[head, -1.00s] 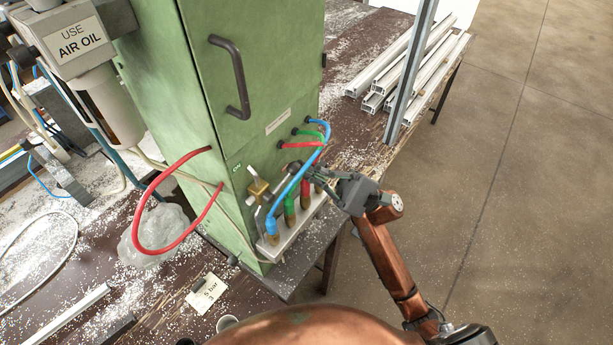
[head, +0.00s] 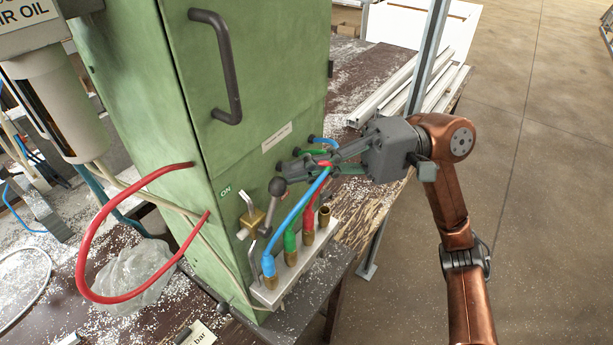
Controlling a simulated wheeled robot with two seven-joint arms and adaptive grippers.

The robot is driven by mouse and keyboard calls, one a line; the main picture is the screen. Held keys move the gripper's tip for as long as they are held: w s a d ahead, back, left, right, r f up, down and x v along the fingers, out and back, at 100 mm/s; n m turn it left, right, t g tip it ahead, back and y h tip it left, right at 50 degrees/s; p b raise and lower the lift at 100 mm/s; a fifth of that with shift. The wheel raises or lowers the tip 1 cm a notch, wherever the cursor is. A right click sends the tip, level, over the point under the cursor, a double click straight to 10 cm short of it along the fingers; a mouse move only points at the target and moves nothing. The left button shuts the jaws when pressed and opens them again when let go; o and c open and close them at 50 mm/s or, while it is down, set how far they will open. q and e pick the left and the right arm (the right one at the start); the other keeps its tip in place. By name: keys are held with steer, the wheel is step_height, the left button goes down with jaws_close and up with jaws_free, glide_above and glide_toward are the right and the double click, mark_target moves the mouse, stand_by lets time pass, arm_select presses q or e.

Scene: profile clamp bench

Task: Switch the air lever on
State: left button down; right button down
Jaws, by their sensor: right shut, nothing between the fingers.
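The air lever (head: 269,215) is a grey handle with a dark round knob, at the brass valve (head: 247,223) on the front of the green cabinet. The knob end points up and slightly right. A small green ON label (head: 226,192) is on the cabinet, up and left of the valve. My right gripper (head: 286,168) comes in from the right with its fingers shut and empty. Its tips are just above and right of the knob. I cannot tell whether they touch it. The fingers partly cover the hose fittings behind. My left gripper is not in view.
Blue, green and red hoses (head: 290,241) rise from a fitting block (head: 305,260) right of the lever, below the gripper. A red hose loop (head: 82,245) sticks out at the left. A cabinet handle (head: 228,65) is above. Aluminium profiles (head: 395,88) lie behind the gripper.

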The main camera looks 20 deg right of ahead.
steer(key=shift+s+a+r+n+t+h+p, duration=0.2)
steer(key=shift+s+a+r+n+h, duration=0.25)
steer(key=shift+h, duration=0.2)
steer(key=shift+s+a+r+n+t+h+p, duration=0.1)
steer(key=shift+s+a+r+n+h+p, duration=0.2)
steer(key=shift+a+h, duration=0.3)
steer(key=shift+s+a+r+n+t+h+p, duration=0.1)
steer(key=shift+s+a+r+n+h+p, duration=0.05)
steer(key=shift+s+a+r+n+h, duration=0.4)
steer(key=shift+w+f, duration=0.1)
steer(key=shift+f, duration=0.05)
steer(key=shift+d, duration=0.1)
glide_toward(284, 188)
step_height(284, 188, up, 3)
steer(key=shift+f, duration=0.25)
